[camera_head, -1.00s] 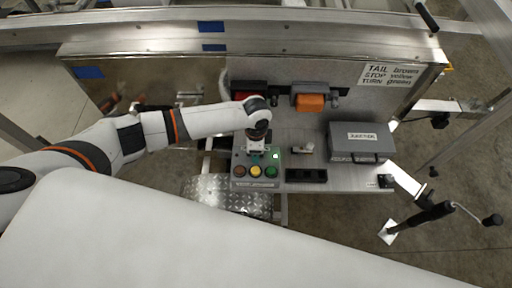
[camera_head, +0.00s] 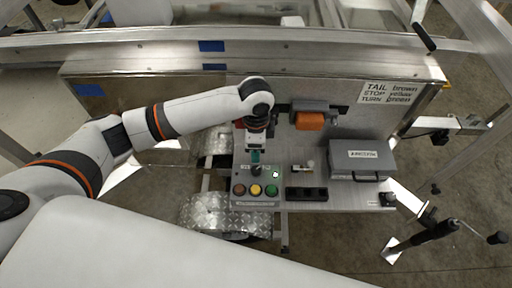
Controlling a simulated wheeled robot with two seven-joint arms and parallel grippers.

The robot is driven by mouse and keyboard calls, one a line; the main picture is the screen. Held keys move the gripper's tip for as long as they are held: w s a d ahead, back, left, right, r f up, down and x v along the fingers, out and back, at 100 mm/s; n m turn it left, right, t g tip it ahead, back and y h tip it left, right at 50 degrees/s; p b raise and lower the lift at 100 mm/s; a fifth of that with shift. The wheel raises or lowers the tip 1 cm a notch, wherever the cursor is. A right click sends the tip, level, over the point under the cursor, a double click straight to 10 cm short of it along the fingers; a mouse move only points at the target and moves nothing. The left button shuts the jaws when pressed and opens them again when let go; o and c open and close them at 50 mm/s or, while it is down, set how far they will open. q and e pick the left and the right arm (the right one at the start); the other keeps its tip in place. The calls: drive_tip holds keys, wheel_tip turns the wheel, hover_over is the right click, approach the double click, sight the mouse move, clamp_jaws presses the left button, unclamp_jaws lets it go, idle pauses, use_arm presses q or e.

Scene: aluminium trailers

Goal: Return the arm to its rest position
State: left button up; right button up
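My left arm comes in from the left, white with orange bands, and reaches over the trailer's panel. Its wrist is bent downward. My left gripper (camera_head: 256,160) points down just above the back of the button box (camera_head: 256,203). I see it from above and its fingers are small and dark, so I cannot tell if they are open, or if they touch the box. The box has brown, yellow and green buttons in a row and a small pale lamp at its upper right. My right gripper is not in view.
An orange connector (camera_head: 310,121) and a grey lidded box (camera_head: 361,160) sit right of my wrist. A black socket block (camera_head: 306,194) lies beside the button box. Behind runs a metal beam (camera_head: 300,50). A crank handle (camera_head: 430,220) stands at lower right, over open floor.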

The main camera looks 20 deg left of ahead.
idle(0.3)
use_arm(q)
drive_tip(key=s+d+f+n+t+h, duration=0.2)
drive_tip(key=s+d+n+h, duration=0.2)
drive_tip(key=s+d, duration=0.45)
drive_tip(key=s+a+n+t+y, duration=0.2)
drive_tip(key=s+a+n+y, duration=0.2)
drive_tip(key=s+a+n, duration=0.75)
drive_tip(key=s+a+f+m+g, duration=0.1)
drive_tip(key=a+f, duration=0.1)
drive_tip(key=f, duration=1.2)
drive_tip(key=s+a+f+m+g, duration=0.1)
drive_tip(key=s+a+f+m, duration=0.1)
drive_tip(key=f, duration=1.2)
drive_tip(key=s+a+f+g, duration=0.1)
drive_tip(key=s+a+f, duration=0.2)
drive_tip(key=s+f, duration=1.1)
drive_tip(key=shift+s, duration=0.7)
